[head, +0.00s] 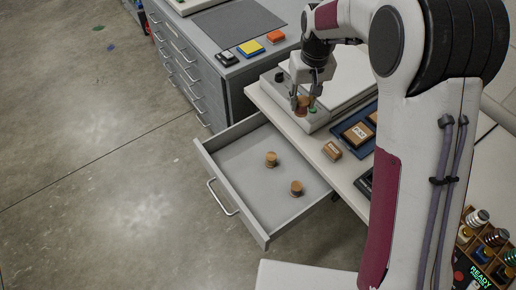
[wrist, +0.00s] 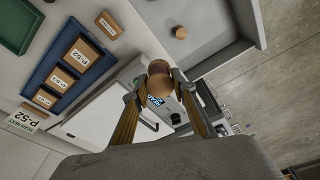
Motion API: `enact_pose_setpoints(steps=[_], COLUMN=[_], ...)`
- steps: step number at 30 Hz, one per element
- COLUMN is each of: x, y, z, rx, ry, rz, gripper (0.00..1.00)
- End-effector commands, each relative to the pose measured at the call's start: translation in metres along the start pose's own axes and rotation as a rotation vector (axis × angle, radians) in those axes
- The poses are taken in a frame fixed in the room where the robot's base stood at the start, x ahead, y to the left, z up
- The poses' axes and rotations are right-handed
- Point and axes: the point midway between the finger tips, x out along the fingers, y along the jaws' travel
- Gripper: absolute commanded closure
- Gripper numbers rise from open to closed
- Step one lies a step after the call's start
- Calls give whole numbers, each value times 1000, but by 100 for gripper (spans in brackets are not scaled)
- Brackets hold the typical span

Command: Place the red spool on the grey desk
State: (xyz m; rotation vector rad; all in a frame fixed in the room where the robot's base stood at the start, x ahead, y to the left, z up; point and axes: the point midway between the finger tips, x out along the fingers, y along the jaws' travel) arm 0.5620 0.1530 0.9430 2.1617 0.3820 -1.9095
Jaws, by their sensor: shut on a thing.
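My gripper (head: 308,98) is shut on a spool (head: 303,103) with tan wooden ends and a dark reddish band. In the wrist view the held spool (wrist: 159,86) sits between both fingertips, its wooden end towards the camera. In the head view the gripper is over the front strip of a white device on the pale grey desk (head: 287,122). Whether the spool touches the device is unclear. Two other wooden spools, one farther back (head: 271,159) and one nearer (head: 296,188), stand in the desk's open drawer (head: 235,160); their thread colour is not clear.
The white device (head: 345,75) fills the desk's back. A blue tray (head: 350,125) with boxes and a loose wooden block (head: 332,151) lie to its right. A grey cabinet (head: 225,70) stands behind, with yellow and orange pads. A compartment rack (head: 485,245) is at lower right.

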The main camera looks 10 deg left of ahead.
Motion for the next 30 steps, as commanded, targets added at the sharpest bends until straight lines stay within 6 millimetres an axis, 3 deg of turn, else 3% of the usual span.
enact_pose_setpoints(steps=[6,13,24,30], x=[6,11,16,47], y=[-42,-77,-114,-112], z=[-34,-55,-73,-69], rx=[-96,-168,-240,-237], ry=[1,1,2,-6], rz=[-12,-21,-30,-30], gripper=[92,92,92,92])
